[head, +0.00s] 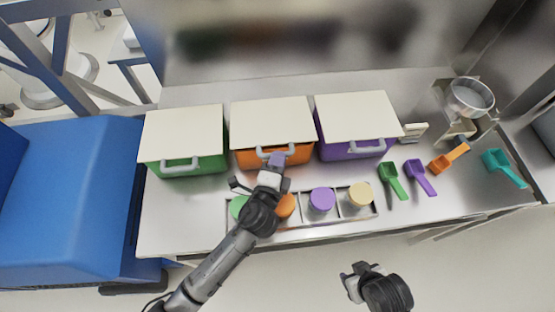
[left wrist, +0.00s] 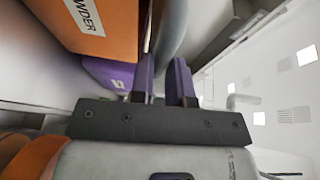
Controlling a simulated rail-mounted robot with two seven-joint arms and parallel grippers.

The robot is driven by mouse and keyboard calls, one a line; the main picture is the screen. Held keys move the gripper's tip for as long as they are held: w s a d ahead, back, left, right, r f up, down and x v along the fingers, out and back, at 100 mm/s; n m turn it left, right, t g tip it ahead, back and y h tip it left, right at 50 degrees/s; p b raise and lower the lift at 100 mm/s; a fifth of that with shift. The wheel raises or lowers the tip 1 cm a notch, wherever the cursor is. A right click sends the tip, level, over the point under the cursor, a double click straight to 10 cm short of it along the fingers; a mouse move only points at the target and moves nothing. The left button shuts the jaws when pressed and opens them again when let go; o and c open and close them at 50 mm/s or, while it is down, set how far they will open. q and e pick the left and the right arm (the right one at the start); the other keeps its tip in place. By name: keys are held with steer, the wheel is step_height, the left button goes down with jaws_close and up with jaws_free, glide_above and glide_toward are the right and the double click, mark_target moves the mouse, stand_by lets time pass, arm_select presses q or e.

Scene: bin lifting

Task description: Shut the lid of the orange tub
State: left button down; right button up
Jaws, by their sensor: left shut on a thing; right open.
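The orange tub (head: 245,160) stands in the middle of three tubs on the steel counter. Its cream lid (head: 270,122) lies over the top; I cannot tell whether a small gap is left. A grey handle (head: 296,148) is at its front. My left gripper (head: 277,160) is at the front of the tub, shut on this handle. In the left wrist view the purple fingers (left wrist: 165,80) are on either side of the grey handle (left wrist: 172,35), beside the labelled orange wall (left wrist: 105,25). My right gripper (head: 360,272) is open and empty, in front of the counter.
A green tub (head: 190,165) and a purple tub (head: 352,147) flank it, both lidded. A tray (head: 340,215) with round coloured jars lies in front, partly under my left arm. Green, purple, orange and teal scoops (head: 505,168) and a metal bowl (head: 470,97) are at right.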

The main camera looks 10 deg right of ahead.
arm_select(q)
steer(key=c, duration=1.1)
jaws_free()
steer(key=shift+w, duration=0.1)
steer(key=v, duration=1.3)
steer(key=shift+s+a+p, duration=0.15)
steer(key=shift+s+p, duration=0.25)
